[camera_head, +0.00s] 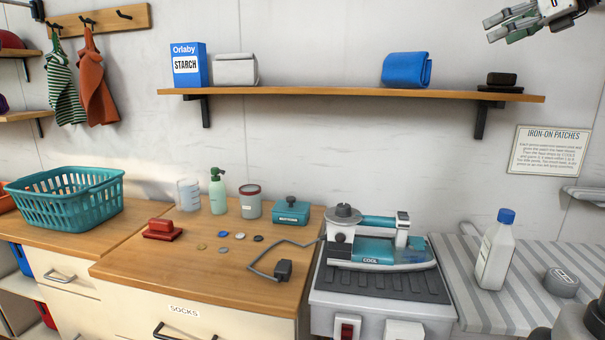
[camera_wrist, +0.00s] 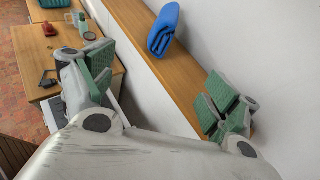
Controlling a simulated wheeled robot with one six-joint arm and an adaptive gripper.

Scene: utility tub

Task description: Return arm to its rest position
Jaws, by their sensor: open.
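My gripper (camera_head: 514,22) shows at the top right of the head view, raised in front of the wall above the shelf's right end. Its fingers are apart and nothing is between them. In the wrist view the two green-padded fingers (camera_wrist: 158,92) stand wide apart, one on each side, with the shelf and worktop seen beyond them. My gripper appears empty and clear of the worktop. The rest of the arm is mostly outside the head view.
A wall shelf (camera_head: 300,91) holds a starch box (camera_head: 188,65), a blue folded cloth (camera_head: 406,69) and other items. Below, a teal iron (camera_head: 380,250) sits on a grey stand, beside a white bottle (camera_head: 495,255). A teal basket (camera_head: 68,198) stands left on the wooden worktop.

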